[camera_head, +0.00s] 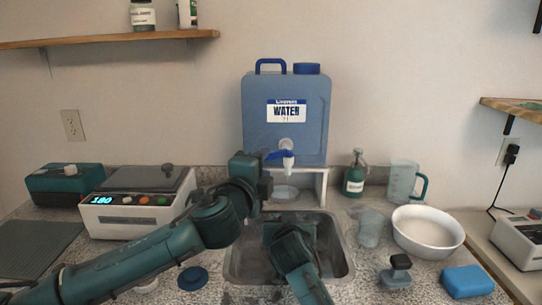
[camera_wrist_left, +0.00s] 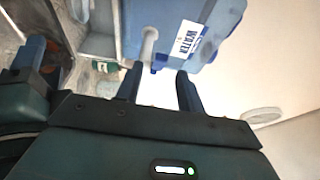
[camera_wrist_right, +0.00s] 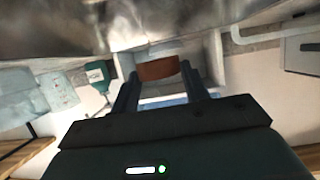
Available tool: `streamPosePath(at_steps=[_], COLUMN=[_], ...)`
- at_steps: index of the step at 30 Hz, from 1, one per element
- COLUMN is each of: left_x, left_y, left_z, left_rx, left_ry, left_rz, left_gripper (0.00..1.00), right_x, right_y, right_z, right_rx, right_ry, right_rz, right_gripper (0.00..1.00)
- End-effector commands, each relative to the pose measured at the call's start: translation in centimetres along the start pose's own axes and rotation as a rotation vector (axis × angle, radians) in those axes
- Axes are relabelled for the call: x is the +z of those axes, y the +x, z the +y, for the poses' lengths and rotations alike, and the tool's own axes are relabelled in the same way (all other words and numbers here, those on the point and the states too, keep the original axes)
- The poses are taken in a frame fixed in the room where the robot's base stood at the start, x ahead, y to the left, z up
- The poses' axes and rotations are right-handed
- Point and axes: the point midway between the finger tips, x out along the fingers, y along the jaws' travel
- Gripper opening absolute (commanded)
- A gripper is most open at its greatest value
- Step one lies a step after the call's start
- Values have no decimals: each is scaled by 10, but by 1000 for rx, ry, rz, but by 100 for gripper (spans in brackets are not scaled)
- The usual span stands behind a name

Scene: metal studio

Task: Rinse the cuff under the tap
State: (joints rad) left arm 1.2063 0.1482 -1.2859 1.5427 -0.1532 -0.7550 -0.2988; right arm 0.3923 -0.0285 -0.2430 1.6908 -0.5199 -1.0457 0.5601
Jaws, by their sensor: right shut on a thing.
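The tap (camera_head: 288,160), white with a blue lever, is at the foot of the blue water container (camera_head: 258,112). My left gripper (camera_head: 268,170) is beside the tap; in the left wrist view its fingers (camera_wrist_left: 158,88) are apart, with the blue lever (camera_wrist_left: 160,62) just beyond their tips. My right gripper (camera_head: 285,232) is low over the metal sink (camera_head: 345,262). In the right wrist view its fingers (camera_wrist_right: 158,78) are shut on the brown cuff (camera_wrist_right: 157,68). The head view hides the cuff behind my right gripper. I make out no stream of water.
A green bottle (camera_head: 355,173), a clear jug (camera_head: 402,181) and a white bowl (camera_head: 428,230) stand right of the sink. A blue sponge (camera_head: 467,281) and a dark-handled stamp-like tool (camera_head: 397,270) lie in front. A white device (camera_head: 130,215) with a lit display stands left.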

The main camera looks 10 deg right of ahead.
Motion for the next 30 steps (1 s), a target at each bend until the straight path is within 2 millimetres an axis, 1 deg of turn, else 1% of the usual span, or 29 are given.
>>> streamPosePath(at_steps=[1,6,12,17,25,26,30], left_x=[0,-1,0,0,0,0,0], left_y=[9,34,52,58,59,59,59], left_z=[-1,0,0,0,0,0,0], left_rx=[-1,0,0,0,0,0,0], left_ry=[2,2,1,1,1,1,1], left_rz=[-1,0,-1,-1,0,0,0], left_gripper=[38,38,38,38,38,37,26], right_x=[0,0,0,0,0,0,0], right_y=[0,0,0,0,0,0,0], right_z=[0,0,0,0,0,0,0], right_rx=[0,0,0,0,0,0,0], right_ry=[0,0,0,0,0,0,0], right_rz=[0,0,0,0,0,0,0], right_gripper=[24,24,24,24,24,24,24])
